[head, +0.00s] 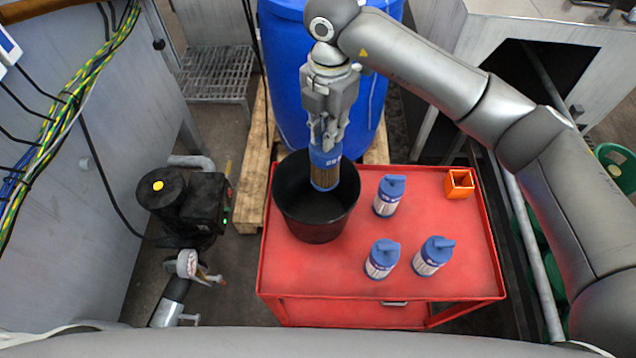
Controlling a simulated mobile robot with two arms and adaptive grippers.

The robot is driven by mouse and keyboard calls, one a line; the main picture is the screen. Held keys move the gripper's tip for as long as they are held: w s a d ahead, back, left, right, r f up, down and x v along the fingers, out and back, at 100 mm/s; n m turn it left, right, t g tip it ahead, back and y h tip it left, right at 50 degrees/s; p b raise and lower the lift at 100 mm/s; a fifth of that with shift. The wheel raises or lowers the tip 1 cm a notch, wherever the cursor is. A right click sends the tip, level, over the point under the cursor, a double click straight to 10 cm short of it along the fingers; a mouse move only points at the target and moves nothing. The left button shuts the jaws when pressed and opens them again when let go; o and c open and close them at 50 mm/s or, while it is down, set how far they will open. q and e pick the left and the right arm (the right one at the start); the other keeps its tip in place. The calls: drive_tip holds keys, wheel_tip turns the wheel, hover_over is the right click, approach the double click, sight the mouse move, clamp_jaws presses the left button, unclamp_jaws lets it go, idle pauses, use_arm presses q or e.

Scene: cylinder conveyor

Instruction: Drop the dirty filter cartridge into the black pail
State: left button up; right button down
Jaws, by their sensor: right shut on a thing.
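My right gripper (327,143) is shut on the blue top of the dirty filter cartridge (325,178), which hangs upright with its brown pleated body downward. The cartridge is over the opening of the black pail (316,226), toward its back right. Its lower end appears at or just inside the rim; the exact height is hard to tell. The pail stands on the left part of the red cart top (450,264) and looks empty inside. My left gripper is not in view.
Several cartridges with blue caps and pale labels, such as this one (389,196), stand right of the pail. An orange square holder (459,184) sits at the cart's back right. A blue drum (285,72) stands behind the cart, and a black pump (185,203) is left.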

drive_tip(key=shift+f, duration=0.25)
drive_tip(key=f+b, duration=0.1)
drive_tip(key=s+f, duration=0.1)
drive_tip(key=shift+s+a+f+b, duration=0.1)
drive_tip(key=shift+f+b, duration=0.25)
drive_tip(key=shift+b, duration=0.05)
drive_tip(key=f, duration=0.1)
drive_tip(key=f+b, duration=0.1)
drive_tip(key=shift+w+f, duration=0.2)
drive_tip(key=shift+f, duration=0.1)
drive_tip(key=c, duration=1.6)
unclamp_jaws()
drive_tip(key=shift+o, duration=1.1)
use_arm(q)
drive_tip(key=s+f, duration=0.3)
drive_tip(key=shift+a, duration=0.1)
use_arm(e)
drive_tip(key=shift+r, duration=0.45)
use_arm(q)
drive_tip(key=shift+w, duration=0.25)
use_arm(e)
wheel_tip(320, 180, up, 11)
drive_tip(key=shift+r, duration=0.1)
